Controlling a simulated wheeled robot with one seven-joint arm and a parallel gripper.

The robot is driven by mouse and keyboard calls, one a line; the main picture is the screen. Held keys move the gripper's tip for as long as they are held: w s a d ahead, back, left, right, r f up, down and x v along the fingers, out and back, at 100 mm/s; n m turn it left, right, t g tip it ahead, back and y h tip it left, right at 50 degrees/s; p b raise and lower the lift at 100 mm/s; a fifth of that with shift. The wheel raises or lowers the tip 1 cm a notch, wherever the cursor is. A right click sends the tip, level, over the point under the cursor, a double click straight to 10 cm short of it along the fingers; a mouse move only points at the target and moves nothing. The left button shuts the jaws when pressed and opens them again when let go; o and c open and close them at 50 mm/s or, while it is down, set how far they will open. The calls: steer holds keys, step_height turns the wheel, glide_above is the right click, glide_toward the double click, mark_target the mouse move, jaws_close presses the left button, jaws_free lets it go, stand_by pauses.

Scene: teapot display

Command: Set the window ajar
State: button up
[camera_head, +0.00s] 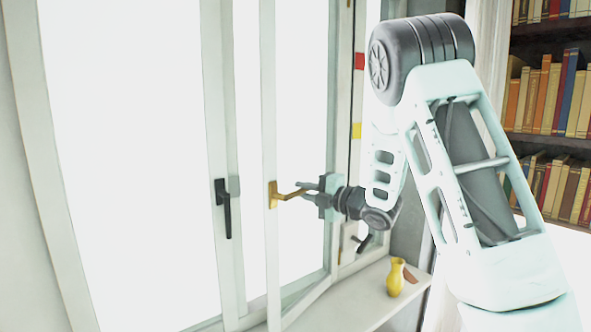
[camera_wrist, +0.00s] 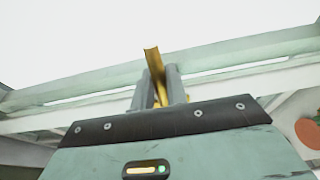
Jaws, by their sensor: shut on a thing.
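The window sash (camera_head: 268,105) with the brass handle is a pale frame around bright glass in the head view. Its near edge stands out from the rest of the window, so the sash looks swung partly open. The brass handle (camera_head: 273,194) is turned level and points right. My gripper (camera_head: 308,190) is shut on the handle's free end. In the wrist view the handle (camera_wrist: 153,61) sticks up between the two grey fingers of my gripper (camera_wrist: 160,85). The sash's pale rail (camera_wrist: 95,82) crosses behind them.
A dark handle (camera_head: 226,208) hangs down on the neighbouring sash to the left. A yellow vase (camera_head: 395,277) stands on the sill (camera_head: 365,305) below my arm. A bookcase (camera_head: 545,140) is at the right.

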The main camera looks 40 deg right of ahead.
steer(key=shift+s+d+n+g+y+b, duration=0.2)
steer(key=shift+s+d+n+y, duration=0.15)
steer(key=shift+s, duration=0.2)
steer(key=shift+s+d+n+g+y+b, duration=0.15)
steer(key=shift+s+d+y+b, duration=0.1)
steer(key=shift+s+y, duration=0.25)
steer(key=o, duration=0.9)
steer(key=shift+o, duration=0.2)
steer(key=b+v, duration=0.3)
steer(key=v, duration=0.5)
steer(key=shift+a+f, duration=0.1)
